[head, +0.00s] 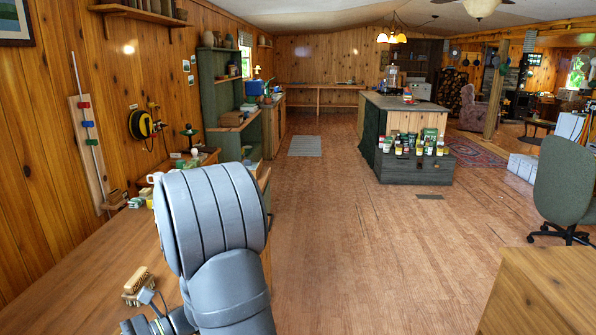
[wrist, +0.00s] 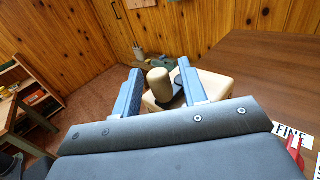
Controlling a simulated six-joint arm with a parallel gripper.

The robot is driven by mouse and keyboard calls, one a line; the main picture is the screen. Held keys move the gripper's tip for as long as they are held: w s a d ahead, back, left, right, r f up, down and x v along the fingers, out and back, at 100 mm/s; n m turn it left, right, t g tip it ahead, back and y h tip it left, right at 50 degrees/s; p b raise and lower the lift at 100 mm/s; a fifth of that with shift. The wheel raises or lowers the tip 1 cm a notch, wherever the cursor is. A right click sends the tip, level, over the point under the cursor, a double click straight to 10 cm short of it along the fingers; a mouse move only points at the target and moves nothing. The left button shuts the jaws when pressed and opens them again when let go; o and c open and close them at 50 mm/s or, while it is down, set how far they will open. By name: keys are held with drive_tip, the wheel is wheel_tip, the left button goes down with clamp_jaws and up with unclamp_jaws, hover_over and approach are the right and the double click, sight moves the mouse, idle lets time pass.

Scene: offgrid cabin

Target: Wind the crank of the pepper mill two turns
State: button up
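In the wrist view, a pale wooden mill body (wrist: 220,86) stands on the dark brown table. A rounded beige crank knob (wrist: 158,84) sits on a dark crank arm (wrist: 178,98) above it. My gripper (wrist: 157,72) has its two blue fingers apart, one on each side of the knob. Narrow gaps show between the knob and both fingers, so it is not clamped. The lower part of the mill is hidden by my gripper's body.
In the wrist view, a white card reading FINE (wrist: 291,134) and a red item (wrist: 296,148) lie at the right.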

clamp_jaws()
drive_tip(key=shift+s+m+t+y, duration=0.25)
drive_tip(key=shift+m+t+y, duration=0.55)
drive_tip(key=shift+t, duration=0.2)
drive_tip(key=shift+s+m+t+y, duration=0.15)
drive_tip(key=shift+m+t+y, duration=0.15)
drive_tip(key=shift+m+t, duration=0.15)
drive_tip(key=shift+m+t+y, duration=0.35)
drive_tip(key=shift+t+y, duration=0.05)
drive_tip(key=shift+t, duration=0.15)
drive_tip(key=shift+s, duration=0.15)
drive_tip(key=shift+s+a+m+t+y, duration=0.15)
drive_tip(key=shift+m+t+y, duration=0.35)
drive_tip(key=shift+m+t, duration=0.5)
